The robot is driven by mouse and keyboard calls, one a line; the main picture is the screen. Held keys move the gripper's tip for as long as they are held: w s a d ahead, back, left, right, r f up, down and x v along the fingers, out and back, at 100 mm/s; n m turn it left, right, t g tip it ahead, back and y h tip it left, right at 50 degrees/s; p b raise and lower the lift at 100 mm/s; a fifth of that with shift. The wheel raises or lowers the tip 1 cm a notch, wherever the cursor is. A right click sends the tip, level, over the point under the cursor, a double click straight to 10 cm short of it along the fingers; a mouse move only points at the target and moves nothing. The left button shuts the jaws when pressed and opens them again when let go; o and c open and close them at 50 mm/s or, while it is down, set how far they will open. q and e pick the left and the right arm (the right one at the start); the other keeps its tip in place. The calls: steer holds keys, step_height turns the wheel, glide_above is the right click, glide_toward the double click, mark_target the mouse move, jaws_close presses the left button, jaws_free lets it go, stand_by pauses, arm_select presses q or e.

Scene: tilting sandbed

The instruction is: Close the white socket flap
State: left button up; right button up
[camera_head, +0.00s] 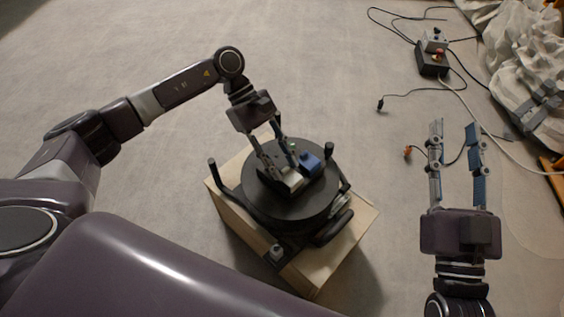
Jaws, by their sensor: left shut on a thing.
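The white socket flap (291,180) is a small pale piece on the round black turntable (262,204), at the near side of a dark socket block. My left gripper (281,168) comes down from above with its two fingers on either side of the white socket, shut on it. The fingers hide part of it, and I cannot tell the flap's angle. A blue socket (309,162) sits just right of the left gripper's fingers. My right gripper (455,130) is open and empty over the floor at the right, well away from the turntable.
The turntable stands on a wooden box (362,222) with black posts and a knob around it. A control box (432,58) with a red button and several cables lie at the back right. Pale crumpled cloth (515,55) fills the right edge. The left floor is clear.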

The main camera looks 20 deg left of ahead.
arm_select(q)
steer(key=shift+w, duration=0.1)
steer(key=o, duration=0.8)
steer(key=shift+c, duration=0.2)
steer(key=v, duration=1.2)
steer(key=shift+r, duration=0.1)
